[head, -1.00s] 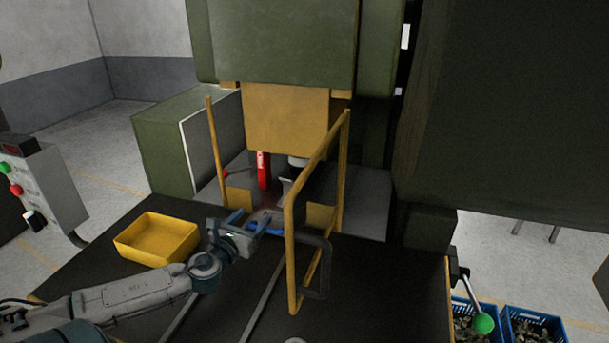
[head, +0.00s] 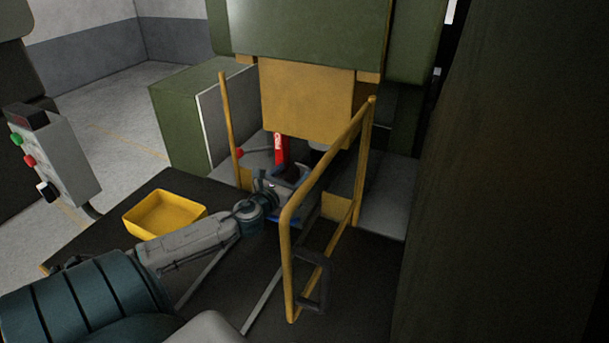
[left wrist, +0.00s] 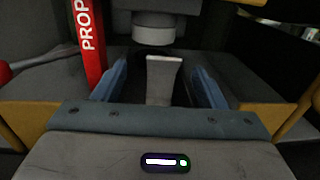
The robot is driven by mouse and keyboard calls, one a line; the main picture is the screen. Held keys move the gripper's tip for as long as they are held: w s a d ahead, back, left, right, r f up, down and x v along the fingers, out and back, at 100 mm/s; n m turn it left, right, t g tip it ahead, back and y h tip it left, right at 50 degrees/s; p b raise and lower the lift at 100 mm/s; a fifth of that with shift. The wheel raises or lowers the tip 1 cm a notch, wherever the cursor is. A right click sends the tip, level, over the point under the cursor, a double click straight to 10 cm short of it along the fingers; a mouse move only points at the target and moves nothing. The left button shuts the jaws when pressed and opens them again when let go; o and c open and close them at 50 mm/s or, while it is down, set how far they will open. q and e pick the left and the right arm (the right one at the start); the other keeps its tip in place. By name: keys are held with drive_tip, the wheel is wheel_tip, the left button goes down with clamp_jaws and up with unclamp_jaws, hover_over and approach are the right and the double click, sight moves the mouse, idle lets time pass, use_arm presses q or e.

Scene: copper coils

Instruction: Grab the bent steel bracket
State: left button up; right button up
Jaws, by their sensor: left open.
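The bent steel bracket (left wrist: 163,80) shows in the left wrist view as a light grey piece, standing between my two blue fingers below a round press ram. My left gripper (left wrist: 163,88) is open around it, with a gap on both sides; the fingers do not touch it. In the head view my left gripper (head: 288,187) reaches past the yellow frame into the press opening. There the bracket is hard to make out behind the gripper. My right gripper is not in view.
A red prop (left wrist: 88,45) stands close left of my fingers. The yellow guard frame (head: 287,250) stands open on the right of my arm. A yellow bin (head: 165,212) sits on the dark table. The press ram (left wrist: 153,30) hangs just above.

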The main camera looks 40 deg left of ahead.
sight(301, 165)
use_arm(q)
drive_tip(key=shift+w+a+r, duration=0.1)
drive_tip(key=shift+w, duration=0.45)
drive_tip(key=shift+w+a, duration=0.1)
drive_tip(key=shift+w, duration=0.35)
drive_tip(key=shift+w+p, duration=0.15)
drive_tip(key=shift+p, duration=0.35)
drive_tip(key=p+x, duration=0.3)
drive_tip(key=x, duration=0.1)
drive_tip(key=shift+r, duration=0.15)
drive_tip(key=shift+w, duration=0.35)
drive_tip(key=shift+f, duration=0.2)
drive_tip(key=c, duration=1.3)
clamp_jaws()
drive_tip(key=shift+r, duration=0.1)
